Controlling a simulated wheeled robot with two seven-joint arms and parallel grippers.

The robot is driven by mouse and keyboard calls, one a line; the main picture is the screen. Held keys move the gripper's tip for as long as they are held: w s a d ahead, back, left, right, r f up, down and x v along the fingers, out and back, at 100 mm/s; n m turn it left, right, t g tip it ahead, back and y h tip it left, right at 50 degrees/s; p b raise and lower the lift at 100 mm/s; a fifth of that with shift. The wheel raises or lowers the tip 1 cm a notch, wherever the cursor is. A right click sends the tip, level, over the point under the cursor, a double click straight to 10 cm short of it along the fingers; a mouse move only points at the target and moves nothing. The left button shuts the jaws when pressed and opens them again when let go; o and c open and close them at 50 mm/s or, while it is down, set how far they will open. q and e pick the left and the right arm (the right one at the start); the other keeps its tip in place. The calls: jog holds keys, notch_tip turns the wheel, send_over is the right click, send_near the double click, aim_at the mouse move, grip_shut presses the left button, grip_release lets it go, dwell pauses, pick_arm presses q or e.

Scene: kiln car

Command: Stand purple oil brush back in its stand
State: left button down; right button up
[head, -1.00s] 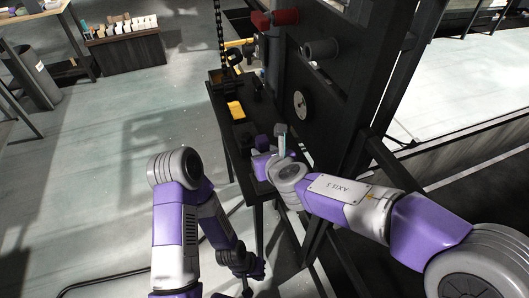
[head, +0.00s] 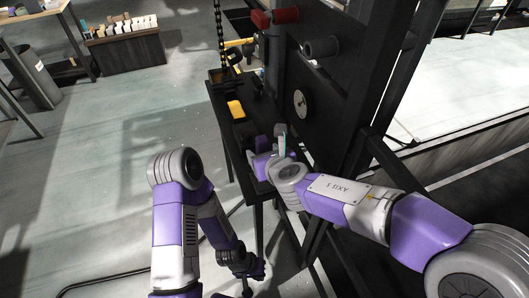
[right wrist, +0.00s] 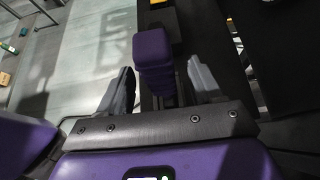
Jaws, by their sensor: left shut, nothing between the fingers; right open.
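In the right wrist view a purple block-shaped thing (right wrist: 152,50), which looks like the oil brush, stands between the two fingers of my right gripper (right wrist: 160,88). The fingers are open, with a gap visible on both sides of it. A small dark purple shape, perhaps the same thing, shows beside my right gripper in the head view (head: 262,143). My right wrist hides much of this spot. I cannot make out the stand. My left gripper (head: 250,282) is shut and empty, low beside the narrow dark table, away from the brush.
The narrow dark table (head: 228,135) carries a yellow block (head: 236,109) and a dark tray (head: 221,77) farther back. A dark upright panel (head: 325,80) with a round dial (head: 300,103) borders it on the right. Open floor (head: 120,150) lies to the left.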

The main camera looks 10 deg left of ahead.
jog(key=shift+s, duration=0.1)
jog(key=p+v, duration=0.2)
jog(key=v, duration=0.6)
jog(key=shift+p, duration=0.3)
dwell(1.1)
jog(key=p+v, duration=0.3)
jog(key=v, duration=0.4)
jog(key=shift+r, duration=0.2)
jog(key=shift+s+d, duration=0.1)
dwell(0.8)
